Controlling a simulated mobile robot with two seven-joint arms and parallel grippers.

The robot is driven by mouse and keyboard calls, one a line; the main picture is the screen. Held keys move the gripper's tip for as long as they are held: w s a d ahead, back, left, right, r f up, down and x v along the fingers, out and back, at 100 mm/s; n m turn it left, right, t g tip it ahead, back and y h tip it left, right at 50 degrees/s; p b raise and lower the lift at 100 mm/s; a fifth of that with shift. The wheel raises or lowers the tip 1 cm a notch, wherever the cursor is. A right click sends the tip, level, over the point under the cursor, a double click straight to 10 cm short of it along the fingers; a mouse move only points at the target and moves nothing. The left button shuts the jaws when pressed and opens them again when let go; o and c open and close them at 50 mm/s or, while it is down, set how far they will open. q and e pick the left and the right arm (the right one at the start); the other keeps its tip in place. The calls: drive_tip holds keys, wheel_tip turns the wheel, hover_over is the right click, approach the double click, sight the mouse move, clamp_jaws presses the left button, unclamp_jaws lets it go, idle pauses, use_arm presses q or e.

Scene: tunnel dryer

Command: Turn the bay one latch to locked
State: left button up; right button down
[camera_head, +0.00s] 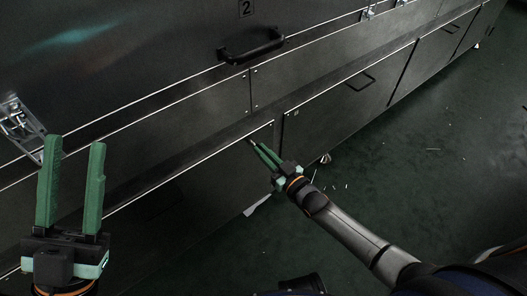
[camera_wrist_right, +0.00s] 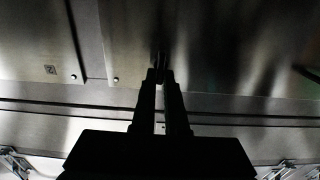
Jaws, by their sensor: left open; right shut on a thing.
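My right gripper (camera_head: 256,147) reaches to the lower dark panel, close to its right end, just left of the vertical panel gap. In the right wrist view its fingers (camera_wrist_right: 160,75) are shut on a small dark piece (camera_wrist_right: 161,57), likely the bay one latch, that stands against the metal panel. The fingers hide most of this piece, so its turn angle cannot be told. My left gripper (camera_head: 74,142) is open and empty at the left, in front of the machine and apart from the panels.
A metal toggle clamp (camera_head: 22,126) is at the far left, behind my left gripper. The neighbouring lower panel (camera_head: 345,100) has a thin handle (camera_head: 361,82). Green floor (camera_head: 400,170) is mostly clear at right.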

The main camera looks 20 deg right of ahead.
drive_tip(key=shift+m, duration=0.3)
drive_tip(key=m, duration=0.4)
drive_tip(key=shift+d+f, duration=0.1)
drive_tip(key=shift+d, duration=0.15)
drive_tip(key=m, duration=0.3)
drive_tip(key=shift+w+d+f+m, duration=0.1)
drive_tip(key=shift+f+m, duration=0.05)
drive_tip(key=shift+m, duration=0.15)
drive_tip(key=m+b, duration=0.1)
drive_tip(key=m, duration=0.3)
drive_tip(key=shift+d+f, duration=0.1)
drive_tip(key=shift+f, duration=0.05)
drive_tip(key=m+b, duration=0.1)
drive_tip(key=m, duration=0.4)
drive_tip(key=shift+f+b, duration=0.2)
drive_tip(key=shift+b, duration=0.15)
drive_tip(key=shift+m, duration=0.4)
